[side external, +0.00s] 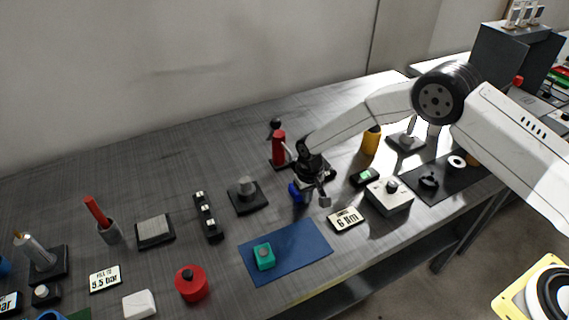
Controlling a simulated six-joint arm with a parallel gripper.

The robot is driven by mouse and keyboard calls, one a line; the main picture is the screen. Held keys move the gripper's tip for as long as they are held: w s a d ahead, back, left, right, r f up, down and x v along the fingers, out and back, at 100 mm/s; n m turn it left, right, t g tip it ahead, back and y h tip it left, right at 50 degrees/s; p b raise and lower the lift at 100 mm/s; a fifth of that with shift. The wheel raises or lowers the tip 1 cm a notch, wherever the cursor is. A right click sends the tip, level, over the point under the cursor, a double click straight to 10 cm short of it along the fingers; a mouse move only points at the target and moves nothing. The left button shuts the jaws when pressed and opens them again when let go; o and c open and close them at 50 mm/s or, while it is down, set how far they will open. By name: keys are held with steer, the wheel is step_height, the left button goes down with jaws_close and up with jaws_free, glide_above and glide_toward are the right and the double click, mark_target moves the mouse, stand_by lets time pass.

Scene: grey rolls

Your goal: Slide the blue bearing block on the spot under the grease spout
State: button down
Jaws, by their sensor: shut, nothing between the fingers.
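The blue bearing block (295,191) is a small blue piece on the grey table, partly hidden by my gripper. My gripper (314,197) is shut and empty, low over the table at the block's right side. I cannot tell whether it touches the block. A red cylinder (279,148) with a black knob and a pale lever stands on a dark base just behind the block; it looks like the grease dispenser. Its spout and the spot under it are not clearly visible, being partly hidden by my arm.
A blue mat (300,262) with a teal block (264,256) lies in front. A "6 mm" sign (345,220) and a grey box (389,196) stand to the right. The back left of the table (150,175) is clear.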

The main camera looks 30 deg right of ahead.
steer(key=shift+w, duration=1.1)
steer(key=shift+s, duration=0.1)
steer(key=shift+s, duration=1.9)
step_height(320, 180, up, 10)
steer(key=shift+s+a+r+m, duration=0.1)
steer(key=shift+s+a+m, duration=0.05)
steer(key=shift+a+m, duration=0.4)
steer(key=shift+s+a+r+m, duration=0.1)
steer(key=shift+a+m, duration=0.35)
steer(key=shift+a, duration=0.2)
steer(key=shift+f, duration=0.1)
